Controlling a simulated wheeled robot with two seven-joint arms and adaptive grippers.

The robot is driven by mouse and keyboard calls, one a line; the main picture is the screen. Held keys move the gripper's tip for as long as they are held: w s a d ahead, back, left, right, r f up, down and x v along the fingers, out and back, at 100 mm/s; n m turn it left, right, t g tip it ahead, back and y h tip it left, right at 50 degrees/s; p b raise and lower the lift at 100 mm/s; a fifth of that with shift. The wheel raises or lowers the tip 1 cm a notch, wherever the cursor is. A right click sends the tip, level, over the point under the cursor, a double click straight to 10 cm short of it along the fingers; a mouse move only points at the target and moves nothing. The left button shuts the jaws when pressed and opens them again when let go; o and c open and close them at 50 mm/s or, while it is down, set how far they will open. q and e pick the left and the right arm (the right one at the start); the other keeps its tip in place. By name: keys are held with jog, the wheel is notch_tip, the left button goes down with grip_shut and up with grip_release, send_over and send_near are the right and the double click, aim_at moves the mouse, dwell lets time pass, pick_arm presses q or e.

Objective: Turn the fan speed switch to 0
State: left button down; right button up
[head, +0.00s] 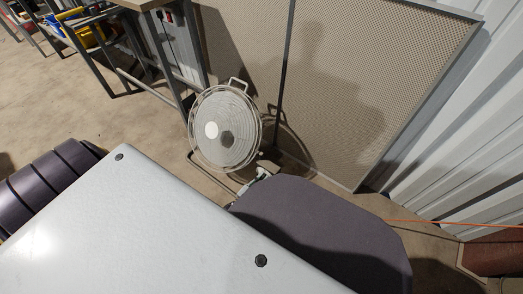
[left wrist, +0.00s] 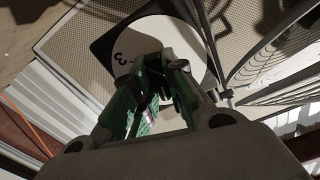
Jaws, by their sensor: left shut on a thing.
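The round metal cage fan (head: 226,135) stands on the floor in the middle of the head view. In the left wrist view the fan's speed dial plate (left wrist: 180,37) is a pale disc on a black backing, with a "3" visible. My left gripper (left wrist: 155,82), with green finger pads, is shut at the middle of the dial, on the fan speed switch. The switch itself is mostly hidden between the fingers. My right gripper is not seen.
The fan's wire guard (left wrist: 262,75) is close at the right of the left gripper. A perforated partition panel (head: 350,80) stands behind the fan. A metal-legged table (head: 145,82) is at upper left. An orange cable (head: 425,223) runs at right.

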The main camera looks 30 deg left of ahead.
pick_arm(q)
jog(key=shift+n, duration=1.3)
jog(key=shift+a, duration=0.1)
jog(key=c, duration=1.5)
grip_release()
jog(key=shift+o, duration=0.2)
jog(key=shift+s, duration=0.1)
jog(key=s, duration=0.7)
jog(key=shift+a, duration=0.3)
jog(key=shift+s, duration=0.2)
